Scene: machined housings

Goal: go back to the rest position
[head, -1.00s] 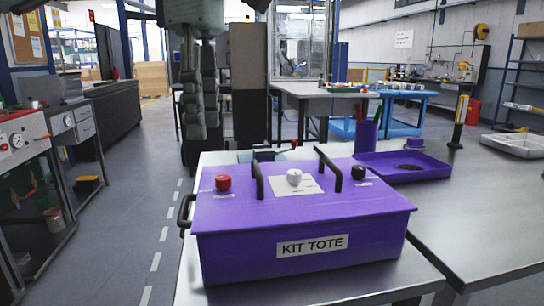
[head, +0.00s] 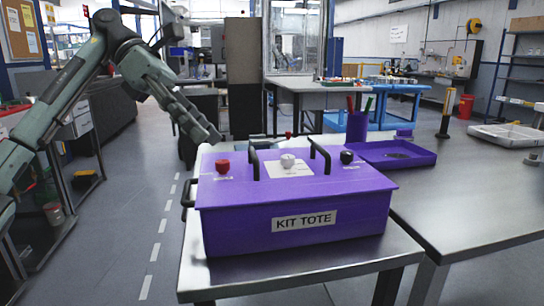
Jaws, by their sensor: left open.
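My left gripper (head: 205,133) is in the head view, raised behind and left of the purple kit tote. It is open, with nothing seen between its fingers, and apart from the tote. My left arm comes in from the left edge and bends high at the elbow. My right gripper is not in the picture. The purple kit tote (head: 370,212) stands on a grey metal table, with its label facing me. Its lid carries two black handles and a red knob (head: 222,166), a white knob (head: 287,161) and a black knob (head: 346,157).
A purple tray (head: 424,157) and a purple cup (head: 357,127) holding pens stand behind the tote. A white tray (head: 500,137) lies at the far right of the metal table (head: 470,205). Floor left of the table is open; a workbench stands at the left edge.

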